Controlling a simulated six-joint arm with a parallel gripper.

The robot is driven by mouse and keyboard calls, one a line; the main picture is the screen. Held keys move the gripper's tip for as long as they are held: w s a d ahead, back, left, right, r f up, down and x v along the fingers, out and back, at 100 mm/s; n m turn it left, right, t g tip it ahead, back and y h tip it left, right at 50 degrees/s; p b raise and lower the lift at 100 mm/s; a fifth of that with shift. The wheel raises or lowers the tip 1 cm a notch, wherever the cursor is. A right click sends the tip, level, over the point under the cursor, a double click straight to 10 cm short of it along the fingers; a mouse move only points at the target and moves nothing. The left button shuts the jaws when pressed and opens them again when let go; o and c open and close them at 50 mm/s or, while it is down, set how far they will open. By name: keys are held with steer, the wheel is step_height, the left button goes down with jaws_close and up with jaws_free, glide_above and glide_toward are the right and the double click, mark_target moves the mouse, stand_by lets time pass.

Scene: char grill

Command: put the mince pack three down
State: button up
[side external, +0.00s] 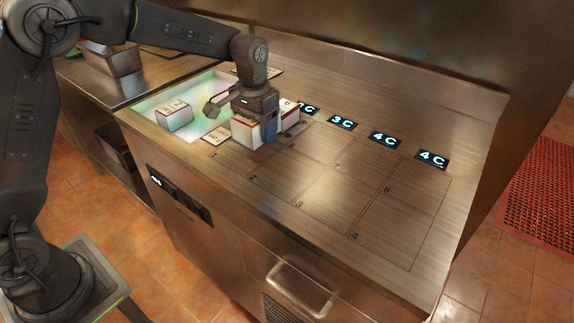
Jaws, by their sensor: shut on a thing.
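My gripper (257,127) points down over the right end of the lit, frosty-looking well. It is shut on a white pack (244,134) with reddish edges, and a dark finger shows at the pack's right side. Another white pack with a reddish edge (290,116) shows just behind and right of the gripper, partly hidden by it. A third white pack (174,116) sits in the lit well (150,130) at the left. I cannot read which pack is mince, and whether the held pack touches the surface cannot be told.
To the right, the steel top has outlined numbered cells (327,187), which look bare. Blue-lit displays (385,139) stand in a row behind them. Flat labelled cards (217,135) lie by the well. A metal container (112,60) stands at the back left.

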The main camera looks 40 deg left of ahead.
glide_above(287, 173)
step_height(287, 173, down, 5)
steer(key=shift+r, duration=0.2)
steer(key=shift+f, duration=1.9)
steer(key=shift+f, duration=0.1)
steer(key=o, duration=1.1)
step_height(287, 173, up, 12)
steer(key=shift+r, duration=0.2)
